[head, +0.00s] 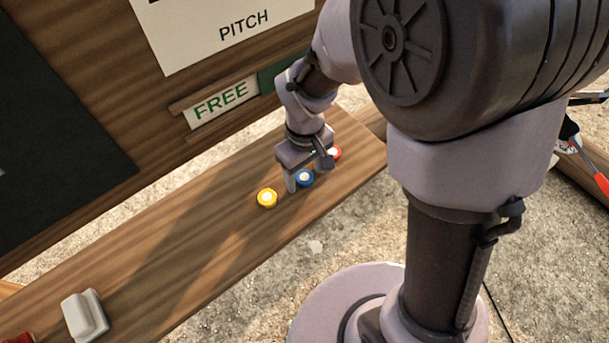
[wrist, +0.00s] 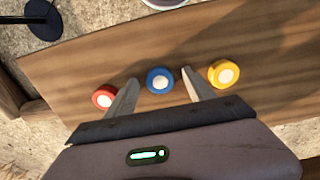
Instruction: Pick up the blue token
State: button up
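The blue token (head: 304,178) is a round disc with a white centre, lying on the wooden plank between a yellow token (head: 267,198) and a red token (head: 334,153). The wrist view shows the blue token (wrist: 160,80) in the middle, the red token (wrist: 104,97) on the left and the yellow token (wrist: 223,73) on the right. My gripper (head: 305,186) is low over the plank at the blue token. Its fingers are apart in the wrist view (wrist: 163,87), with the blue token between or just beyond their tips. I cannot tell whether they touch it.
The red and yellow tokens lie close outside the fingers. The wooden plank (head: 200,240) is bare to the left up to a white block (head: 85,315). A sign reading FREE (head: 221,102) stands behind. Gravelly ground surrounds the plank.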

grip_shut()
